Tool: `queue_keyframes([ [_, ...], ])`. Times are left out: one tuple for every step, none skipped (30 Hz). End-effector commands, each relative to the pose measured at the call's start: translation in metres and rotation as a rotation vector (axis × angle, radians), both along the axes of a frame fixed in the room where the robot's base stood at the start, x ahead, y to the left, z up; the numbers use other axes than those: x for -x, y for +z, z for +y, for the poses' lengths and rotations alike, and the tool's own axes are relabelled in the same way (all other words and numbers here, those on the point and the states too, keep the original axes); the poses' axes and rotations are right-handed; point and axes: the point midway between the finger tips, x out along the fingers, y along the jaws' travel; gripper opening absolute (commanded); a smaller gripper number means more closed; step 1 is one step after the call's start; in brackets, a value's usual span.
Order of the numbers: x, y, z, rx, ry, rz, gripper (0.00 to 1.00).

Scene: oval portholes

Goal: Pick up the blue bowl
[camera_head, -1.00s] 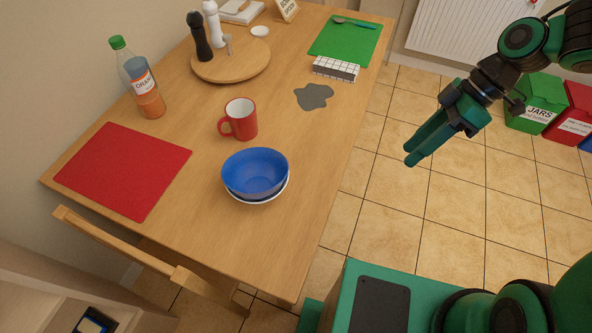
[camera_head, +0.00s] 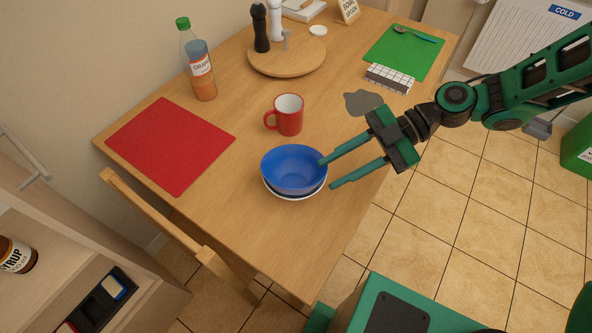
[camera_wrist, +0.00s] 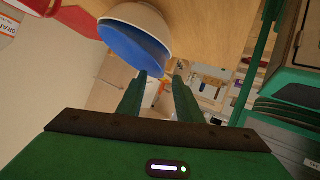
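The blue bowl (camera_head: 292,170) sits upright near the front right edge of the wooden table, stacked in a white dish (camera_head: 296,196). In the wrist view the blue bowl (camera_wrist: 137,50) is at the top, just beyond my fingers. My gripper (camera_head: 326,174) is open and empty. Its two green fingers point left at the bowl's right side. In the head view one fingertip overlaps the bowl's rim and the other is beside it to the lower right. I cannot tell whether either touches it. My gripper also shows in the wrist view (camera_wrist: 158,76).
A red mug (camera_head: 289,115) stands just behind the bowl. A red mat (camera_head: 170,145) lies to the left, with a juice bottle (camera_head: 200,72) behind it. A grey spill (camera_head: 362,102) lies behind my gripper. A wooden chair (camera_head: 160,215) stands at the table's front left.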

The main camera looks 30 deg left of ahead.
Motion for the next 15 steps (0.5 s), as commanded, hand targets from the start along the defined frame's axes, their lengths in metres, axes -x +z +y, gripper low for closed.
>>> queue_keyframes([
  [0.003, -0.002, 0.002, 0.002, 0.001, 0.001, 0.32],
  [0.004, -0.003, 0.003, 0.002, 0.001, 0.001, 0.32],
  [0.005, -0.004, 0.004, 0.002, 0.0, 0.0, 0.32],
  [0.006, -0.004, 0.005, 0.002, 0.0, 0.0, 0.32],
  [0.007, -0.005, 0.006, 0.002, 0.0, 0.0, 0.32],
  [0.009, -0.007, 0.008, 0.001, 0.0, 0.001, 0.32],
  [0.012, -0.009, 0.009, 0.002, 0.002, 0.001, 0.32],
  [0.015, -0.011, 0.011, 0.001, 0.004, 0.001, 0.32],
  [0.018, -0.014, 0.014, 0.002, 0.003, 0.002, 0.32],
  [0.021, -0.016, 0.017, 0.002, 0.003, 0.002, 0.32],
  [0.024, -0.019, 0.019, 0.003, 0.004, 0.002, 0.32],
  [0.028, -0.022, 0.022, 0.003, 0.003, 0.002, 0.32],
  [0.03, -0.024, 0.025, 0.003, 0.003, 0.002, 0.32],
  [0.033, -0.025, 0.027, 0.003, 0.003, 0.001, 0.32],
  [0.035, -0.027, 0.03, 0.003, 0.002, 0.0, 0.32],
])
